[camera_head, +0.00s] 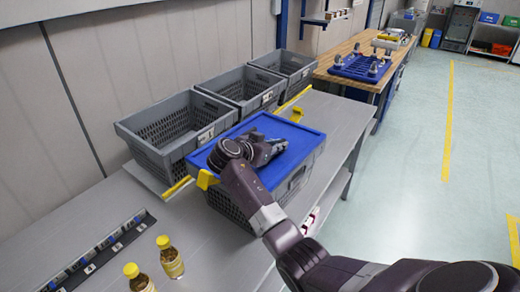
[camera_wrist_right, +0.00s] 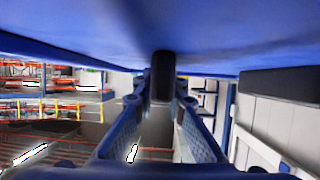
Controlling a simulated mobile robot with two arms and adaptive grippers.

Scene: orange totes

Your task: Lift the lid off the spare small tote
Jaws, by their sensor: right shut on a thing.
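The small grey tote (camera_head: 236,206) stands on the grey bench with a blue lid (camera_head: 250,128) over its top. I cannot tell whether there is a gap between lid and tote. My right gripper (camera_head: 276,148) is over the middle of the lid, its arm coming in from the lower right. In the right wrist view the blue lid (camera_wrist_right: 80,35) fills the top, and the fingers (camera_wrist_right: 162,78) are closed together at a dark piece against it. The gripped part itself is mostly hidden. My left gripper is not in view.
Several open grey crates (camera_head: 180,126) stand in a row behind the tote, along the wall. Yellow brackets (camera_head: 297,114) lie by the tote. Bottles with yellow caps (camera_head: 172,260) and a dark labelled rail (camera_head: 98,250) are at the front left. The bench (camera_head: 345,112) is clear to the right.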

